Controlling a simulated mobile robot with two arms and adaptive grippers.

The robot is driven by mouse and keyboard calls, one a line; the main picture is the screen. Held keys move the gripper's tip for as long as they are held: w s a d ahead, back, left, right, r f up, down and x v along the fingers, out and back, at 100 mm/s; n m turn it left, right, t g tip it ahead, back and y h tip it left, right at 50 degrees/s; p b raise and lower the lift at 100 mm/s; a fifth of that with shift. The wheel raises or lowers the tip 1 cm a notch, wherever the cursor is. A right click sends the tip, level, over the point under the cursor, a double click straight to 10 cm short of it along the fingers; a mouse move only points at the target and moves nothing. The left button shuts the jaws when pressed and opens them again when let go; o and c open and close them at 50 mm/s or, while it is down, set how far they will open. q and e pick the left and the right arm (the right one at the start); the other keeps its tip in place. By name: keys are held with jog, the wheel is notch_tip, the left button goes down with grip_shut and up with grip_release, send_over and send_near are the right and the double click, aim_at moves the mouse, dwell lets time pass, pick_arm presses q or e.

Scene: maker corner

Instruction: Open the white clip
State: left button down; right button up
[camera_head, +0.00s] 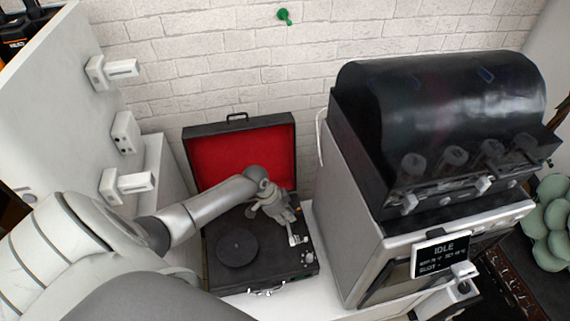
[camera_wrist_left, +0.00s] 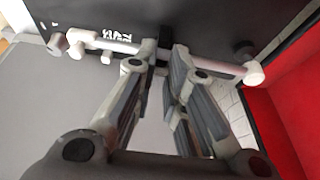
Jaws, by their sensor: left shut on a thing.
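The open record player (camera_head: 280,272) has a black deck, a dark round platter (camera_head: 238,248) and a red-lined raised lid (camera_head: 240,155). A pale tonearm assembly (camera_head: 294,238) stands at the deck's right side. My left gripper (camera_head: 291,215) reaches down over it. In the left wrist view, the gripper fingers (camera_wrist_left: 165,62) are closed around a small part at the white tonearm bar (camera_wrist_left: 110,42). That part seems to be the white clip, mostly hidden by the fingertips, so I cannot tell how far open it is. My right gripper does not show.
A large machine with a dark curved hood (camera_head: 435,110) and a screen reading IDLE (camera_head: 442,254) stands close on the right. A white panel with white handles (camera_head: 122,69) stands on the left. The brick wall (camera_head: 220,60) is behind the lid.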

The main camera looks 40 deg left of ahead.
pick_arm(q)
jog(key=shift+w+d+r+g+y+p, duration=0.15)
jog(key=shift+w+r+g+y+p, duration=0.25)
jog(key=shift+p, duration=0.3)
jog(key=shift+w+d+f+g+y+p, duration=0.1)
jog(key=shift+d+g+y+p, duration=0.15)
jog(key=shift+g+y, duration=0.6)
jog(key=shift+w+d+g+y+b, duration=0.15)
jog(key=shift+g+y+b, duration=0.15)
jog(key=shift+g+y, duration=0.25)
jog(key=shift+w+d+g+y+b, duration=0.1)
jog(key=shift+g+y+b, duration=0.2)
jog(key=shift+g, duration=0.4)
jog(key=c, duration=1.5)
grip_release()
jog(key=shift+v, duration=3.75)
